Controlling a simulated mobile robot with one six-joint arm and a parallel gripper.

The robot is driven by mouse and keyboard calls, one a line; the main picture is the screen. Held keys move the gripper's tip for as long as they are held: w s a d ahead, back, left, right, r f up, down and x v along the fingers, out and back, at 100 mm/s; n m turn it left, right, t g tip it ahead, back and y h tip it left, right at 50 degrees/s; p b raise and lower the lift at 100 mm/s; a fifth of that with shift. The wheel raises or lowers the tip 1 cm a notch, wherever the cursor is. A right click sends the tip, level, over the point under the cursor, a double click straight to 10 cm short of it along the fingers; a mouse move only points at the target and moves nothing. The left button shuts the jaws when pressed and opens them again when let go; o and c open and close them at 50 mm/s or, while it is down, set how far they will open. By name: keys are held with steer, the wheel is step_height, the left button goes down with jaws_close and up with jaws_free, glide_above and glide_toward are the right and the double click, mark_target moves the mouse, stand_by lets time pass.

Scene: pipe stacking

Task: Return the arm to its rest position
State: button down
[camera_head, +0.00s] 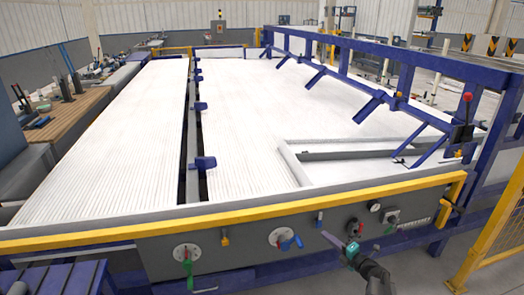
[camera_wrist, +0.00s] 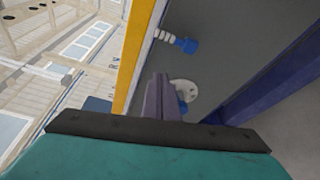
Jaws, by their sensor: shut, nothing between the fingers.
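My gripper (camera_head: 327,236) is low in the head view, in front of the grey control panel, with its teal body and dark wrist to the right. In the wrist view my gripper (camera_wrist: 159,84) shows two purple fingers lying together, shut and empty. Beyond them a white round plate (camera_wrist: 187,90) with a blue part is partly hidden by the fingers. I cannot tell whether the fingertips touch the panel.
The control panel (camera_head: 165,262) carries a blue-handled valve (camera_head: 290,243) and a red-and-green-handled valve (camera_head: 187,258). A yellow rail (camera_head: 130,231) runs above it. White ribbed pipe beds (camera_head: 120,130) fill the middle. A yellow fence (camera_head: 492,235) stands right.

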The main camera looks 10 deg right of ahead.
mark_target(302, 245)
steer(key=a+f, duration=0.1)
steer(key=a, duration=0.2)
steer(key=a+f+n+g+y, duration=0.1)
steer(key=a, duration=0.3)
steer(key=a+f+y, duration=0.1)
steer(key=a, duration=0.2)
steer(key=shift+w+a+g, duration=0.3)
steer(key=shift+w+a, duration=0.05)
steer(key=s+a+f+n+g+y, duration=0.1)
steer(key=s+a+f+n+g, duration=0.6)
steer(key=s+a, duration=0.4)
steer(key=s+a+f+n+g+y, duration=0.1)
steer(key=s+a+f+n+g, duration=0.3)
steer(key=s+a+f+n, duration=0.65)
steer(key=s+a+f+n+g+h, duration=0.1)
steer(key=s+f+n+g+h, duration=0.15)
steer(key=s+n, duration=0.4)
steer(key=s+a+f+n+g+h, duration=0.1)
steer(key=s+f+n+g+h, duration=0.2)
steer(key=s, duration=0.6)
steer(key=s+d+n+g+h, duration=0.3)
steer(key=s+d+n+h, duration=0.2)
steer(key=d+n, duration=0.7)
steer(key=shift+s+f+n, duration=0.35)
steer(key=shift+s+n, duration=0.95)
steer(key=shift+n, duration=2.2)
steer(key=shift+h, duration=0.25)
